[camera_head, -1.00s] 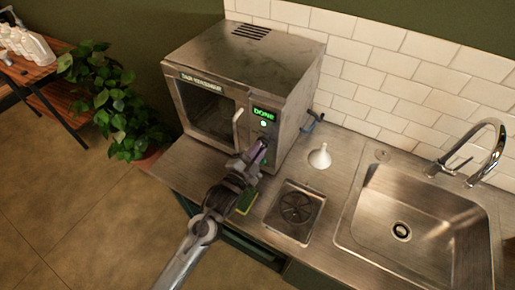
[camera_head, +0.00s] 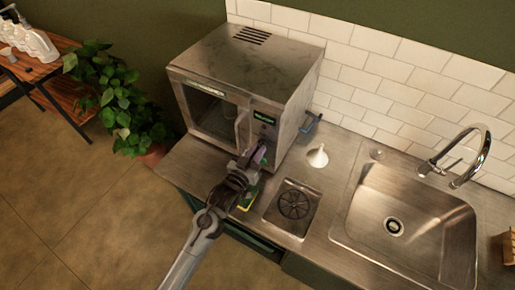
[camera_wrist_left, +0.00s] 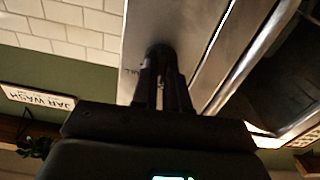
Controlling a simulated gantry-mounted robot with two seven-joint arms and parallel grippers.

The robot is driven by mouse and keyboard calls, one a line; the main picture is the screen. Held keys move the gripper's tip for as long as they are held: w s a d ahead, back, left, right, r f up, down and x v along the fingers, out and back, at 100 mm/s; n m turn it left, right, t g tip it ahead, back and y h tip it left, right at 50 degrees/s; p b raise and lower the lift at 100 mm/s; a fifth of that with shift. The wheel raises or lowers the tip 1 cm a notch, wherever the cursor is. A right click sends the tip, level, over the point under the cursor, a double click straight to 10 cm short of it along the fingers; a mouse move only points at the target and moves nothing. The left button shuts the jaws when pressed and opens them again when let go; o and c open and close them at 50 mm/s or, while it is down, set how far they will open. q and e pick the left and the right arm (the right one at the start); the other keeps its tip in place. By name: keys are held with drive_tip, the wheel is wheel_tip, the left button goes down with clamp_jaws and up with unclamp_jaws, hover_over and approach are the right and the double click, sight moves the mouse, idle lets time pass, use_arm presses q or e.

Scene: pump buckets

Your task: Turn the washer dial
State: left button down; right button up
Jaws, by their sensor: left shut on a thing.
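The washer (camera_head: 265,55) is a steel box with a glass door (camera_head: 207,112), which is closed, and a handle (camera_head: 241,128). A small display (camera_head: 264,117) with green lettering, too blurred to read, sits on its right front panel. My left gripper (camera_head: 257,158) is at the lower part of that panel and hides most of the dial there. In the left wrist view, the gripper's fingers (camera_wrist_left: 162,85) are shut on the dark, round dial (camera_wrist_left: 158,49) against the steel panel. The dial's pointer position cannot be made out. My right gripper is not in view.
A green and yellow sponge (camera_head: 247,200) lies on the counter by my left arm. A drain plate (camera_head: 294,204), a white funnel (camera_head: 318,157) and a sink (camera_head: 400,222) with a faucet (camera_head: 470,155) are to the right. A plant (camera_head: 120,105) stands left of the washer.

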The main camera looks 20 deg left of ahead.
use_arm(q)
drive_tip(key=n+p, duration=0.4)
drive_tip(key=n, duration=0.7)
drive_tip(key=shift+a+f, duration=0.1)
drive_tip(key=shift+a, duration=0.05)
idle(0.5)
drive_tip(key=c, duration=1.1)
unclamp_jaws()
drive_tip(key=shift+c, duration=0.2)
drive_tip(key=shift+s, duration=0.15)
